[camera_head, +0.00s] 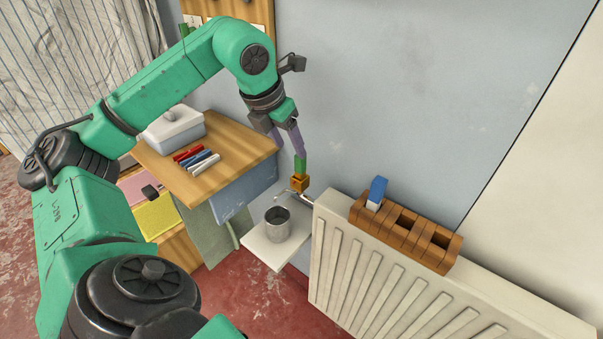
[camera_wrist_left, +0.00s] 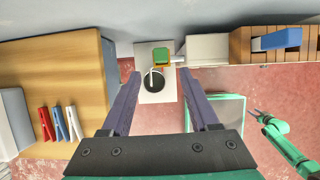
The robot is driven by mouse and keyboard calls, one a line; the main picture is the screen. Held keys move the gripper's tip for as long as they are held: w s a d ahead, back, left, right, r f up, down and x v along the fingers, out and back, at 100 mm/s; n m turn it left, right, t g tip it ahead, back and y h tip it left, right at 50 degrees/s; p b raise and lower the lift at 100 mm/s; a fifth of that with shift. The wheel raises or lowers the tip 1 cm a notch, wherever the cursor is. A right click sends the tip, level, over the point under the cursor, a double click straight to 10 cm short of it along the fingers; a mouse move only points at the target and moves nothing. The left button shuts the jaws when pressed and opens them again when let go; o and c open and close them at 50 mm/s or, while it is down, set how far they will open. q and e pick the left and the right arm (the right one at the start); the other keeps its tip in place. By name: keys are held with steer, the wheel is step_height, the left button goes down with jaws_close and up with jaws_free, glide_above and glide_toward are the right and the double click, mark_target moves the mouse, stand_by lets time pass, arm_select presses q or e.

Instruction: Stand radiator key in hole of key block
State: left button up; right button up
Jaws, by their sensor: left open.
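A green-handled piece with an orange-brass body (camera_head: 299,184), apparently the radiator key, stands upright on the pipe end at the radiator's left top corner. In the left wrist view its green top (camera_wrist_left: 163,55) shows from above. The wooden key block (camera_head: 418,240) lies along the radiator top, with several square openings; a blue and white piece (camera_head: 377,191) stands in its left end. My left gripper (camera_head: 286,140) is open and empty, its purple fingers just above the green handle. In the left wrist view, what appears to be my right gripper (camera_wrist_left: 264,117) shows small; its jaws are unclear.
A grey metal cup (camera_head: 278,226) stands on a small white shelf (camera_head: 262,252) below the green-handled piece. A wooden table (camera_head: 230,150) at left holds red, white and blue markers or clips and a lidded box (camera_head: 174,127). The white radiator (camera_head: 380,270) and wall are close by.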

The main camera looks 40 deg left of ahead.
mark_target(300, 163)
arm_select(q)
steer(key=x, duration=0.8)
steer(key=shift+w+f, duration=0.2)
steer(key=shift+w, duration=0.25)
steer(key=shift+d, duration=0.1)
jaws_close()
arm_select(e)
steer(key=w, duration=0.3)
steer(key=shift+a, duration=0.25)
